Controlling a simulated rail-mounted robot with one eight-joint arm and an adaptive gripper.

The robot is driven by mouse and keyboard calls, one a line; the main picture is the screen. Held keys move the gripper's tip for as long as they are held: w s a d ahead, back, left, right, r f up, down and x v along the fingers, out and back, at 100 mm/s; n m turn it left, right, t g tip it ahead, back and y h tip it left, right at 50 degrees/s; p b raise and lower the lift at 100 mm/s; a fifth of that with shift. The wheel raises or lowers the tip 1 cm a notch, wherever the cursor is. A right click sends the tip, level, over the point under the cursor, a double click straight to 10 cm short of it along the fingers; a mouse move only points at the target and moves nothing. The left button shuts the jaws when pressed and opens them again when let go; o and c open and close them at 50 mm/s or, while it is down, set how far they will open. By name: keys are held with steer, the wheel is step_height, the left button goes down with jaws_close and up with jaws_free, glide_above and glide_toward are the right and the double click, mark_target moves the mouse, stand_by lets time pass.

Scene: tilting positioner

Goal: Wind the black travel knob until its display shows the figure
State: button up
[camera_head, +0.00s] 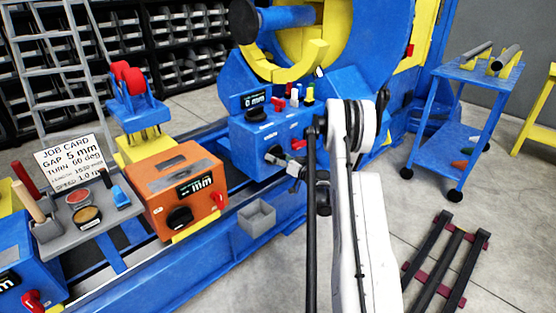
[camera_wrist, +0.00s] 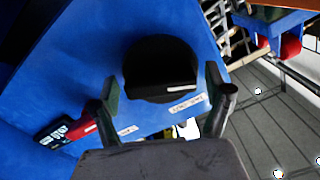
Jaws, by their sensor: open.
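A black round knob (camera_wrist: 160,66) with a white mark sits on a blue panel in the wrist view. My gripper (camera_wrist: 160,88) is open, one finger on each side of the knob, with a gap on both sides. I cannot tell how deep the fingertips reach. In the head view the knob (camera_head: 274,154) is partly hidden by my gripper (camera_head: 283,164) at the front of the blue control box (camera_head: 249,137). The box's display (camera_head: 254,100) reads 0 mm. The job card (camera_head: 75,160) reads GAP 5 mm and TURN 60 deg.
An orange box (camera_head: 165,164) with its own display and black knob (camera_head: 180,217) stands left. A grey bin (camera_head: 257,218) hangs below the control box. A red lever (camera_head: 298,144) is close to my gripper. A blue trolley (camera_head: 466,72) stands right. Dark bars (camera_head: 445,262) lie on the floor.

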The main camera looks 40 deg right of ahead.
steer(key=shift+w, duration=0.1)
steer(key=c, duration=0.9)
steer(key=shift+m, duration=1)
steer(key=o, duration=0.9)
steer(key=shift+a, duration=0.1)
steer(key=s, duration=1.2)
steer(key=shift+d, duration=0.25)
